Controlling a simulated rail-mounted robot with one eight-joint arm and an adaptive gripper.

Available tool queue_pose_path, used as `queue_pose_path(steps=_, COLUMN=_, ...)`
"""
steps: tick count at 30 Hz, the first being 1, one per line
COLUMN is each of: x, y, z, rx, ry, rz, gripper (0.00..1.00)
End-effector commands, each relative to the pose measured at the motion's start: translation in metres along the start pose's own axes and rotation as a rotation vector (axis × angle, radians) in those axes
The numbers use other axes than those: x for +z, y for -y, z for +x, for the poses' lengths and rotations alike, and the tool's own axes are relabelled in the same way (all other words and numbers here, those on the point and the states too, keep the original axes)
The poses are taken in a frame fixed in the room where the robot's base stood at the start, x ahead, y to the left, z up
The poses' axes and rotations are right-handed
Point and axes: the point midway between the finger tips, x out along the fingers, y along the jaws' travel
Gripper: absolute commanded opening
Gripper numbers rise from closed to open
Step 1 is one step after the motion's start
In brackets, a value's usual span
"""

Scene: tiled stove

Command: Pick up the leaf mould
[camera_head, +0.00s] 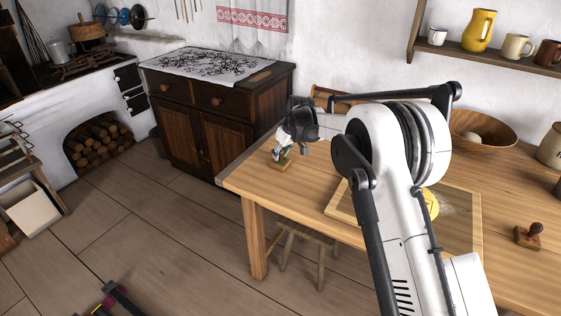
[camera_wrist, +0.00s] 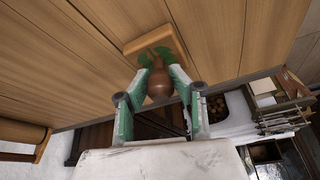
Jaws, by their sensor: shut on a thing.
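The leaf mould is a small wooden block (camera_wrist: 170,40) with a rounded brown handle (camera_wrist: 158,84) and green on its handle side in the wrist view. In the head view the mould (camera_head: 279,164) is at the far left part of the wooden table (camera_head: 250,185). My gripper (camera_head: 284,153) is above it, its fingers pointing down. In the wrist view my gripper (camera_wrist: 161,76) is shut on the handle, one green-lined finger on each side. I cannot tell whether the block touches the table top.
A framed board (camera_head: 460,207) with a yellow round on it lies mid-table, partly behind my arm. A second, dark-handled stamp (camera_head: 528,236) stands at right. A wooden bowl (camera_head: 485,125) is at the back. A stool (camera_head: 303,250) stands under the table. A cabinet (camera_head: 212,110) stands beyond.

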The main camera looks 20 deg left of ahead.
Motion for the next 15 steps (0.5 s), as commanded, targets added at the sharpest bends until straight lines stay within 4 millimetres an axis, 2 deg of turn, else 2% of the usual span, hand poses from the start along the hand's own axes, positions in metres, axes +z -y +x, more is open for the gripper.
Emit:
queue_pose_path(steps=10, x=-0.001, y=0.000, z=-0.003, rx=0.000, ry=0.000, rz=0.000, gripper=0.00)
queue_pose_path(steps=15, x=-0.006, y=0.000, z=-0.014, rx=0.000, ry=0.000, rz=0.000, gripper=0.00)
